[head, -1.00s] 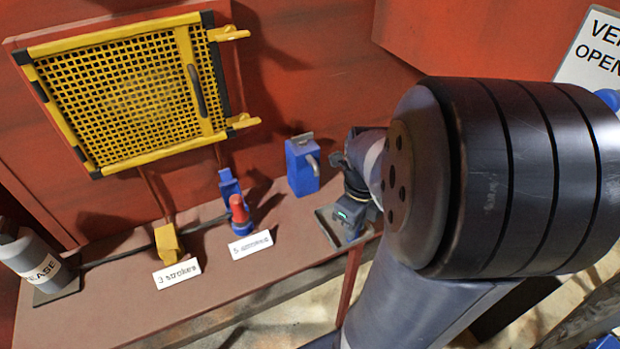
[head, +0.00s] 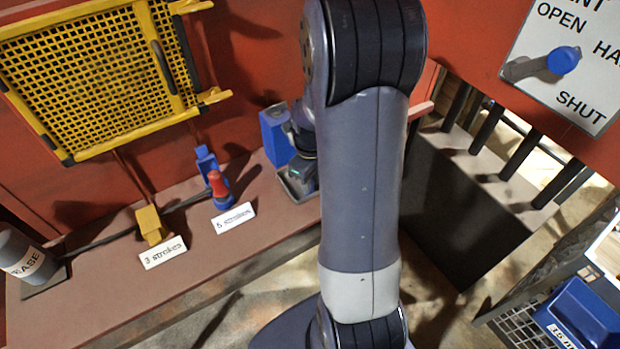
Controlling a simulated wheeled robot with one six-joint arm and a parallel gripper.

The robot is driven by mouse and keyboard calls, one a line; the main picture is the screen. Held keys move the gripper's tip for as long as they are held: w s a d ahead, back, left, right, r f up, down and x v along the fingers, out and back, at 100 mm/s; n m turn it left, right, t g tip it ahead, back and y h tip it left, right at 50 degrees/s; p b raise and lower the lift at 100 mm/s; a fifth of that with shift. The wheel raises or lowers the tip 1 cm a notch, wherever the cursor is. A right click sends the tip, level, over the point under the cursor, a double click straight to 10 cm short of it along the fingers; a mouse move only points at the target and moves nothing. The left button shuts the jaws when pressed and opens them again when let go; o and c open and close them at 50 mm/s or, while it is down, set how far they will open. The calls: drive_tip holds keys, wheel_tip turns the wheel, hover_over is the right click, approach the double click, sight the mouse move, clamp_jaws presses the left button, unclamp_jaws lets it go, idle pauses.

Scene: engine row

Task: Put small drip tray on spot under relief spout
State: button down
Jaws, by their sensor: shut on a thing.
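The small drip tray (head: 287,187) is a shallow grey square tray at the right end of the brown ledge, just in front of the blue relief block (head: 274,135). My gripper (head: 300,178) is shut on the tray and points down at it. My arm hides the tray's right side. The spout on the blue block is hidden behind my gripper. The spot under the spout is not visible. I cannot tell whether the tray rests on the ledge or hangs just above it.
A red-topped blue fitting (head: 218,188) and a yellow block (head: 152,226) stand left on the ledge (head: 190,275), with stroke labels before them. A yellow mesh guard (head: 95,75) is above. A blue bin (head: 580,318) sits lower right. A blue-knobbed lever (head: 562,61) is upper right.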

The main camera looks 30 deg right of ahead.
drive_tip(key=shift+w+f, duration=0.1)
drive_tip(key=shift+f, duration=0.15)
drive_tip(key=c, duration=1.3)
unclamp_jaws()
drive_tip(key=shift+o, duration=0.2)
wheel_tip(320, 180, up, 12)
drive_tip(key=shift+r, duration=0.2)
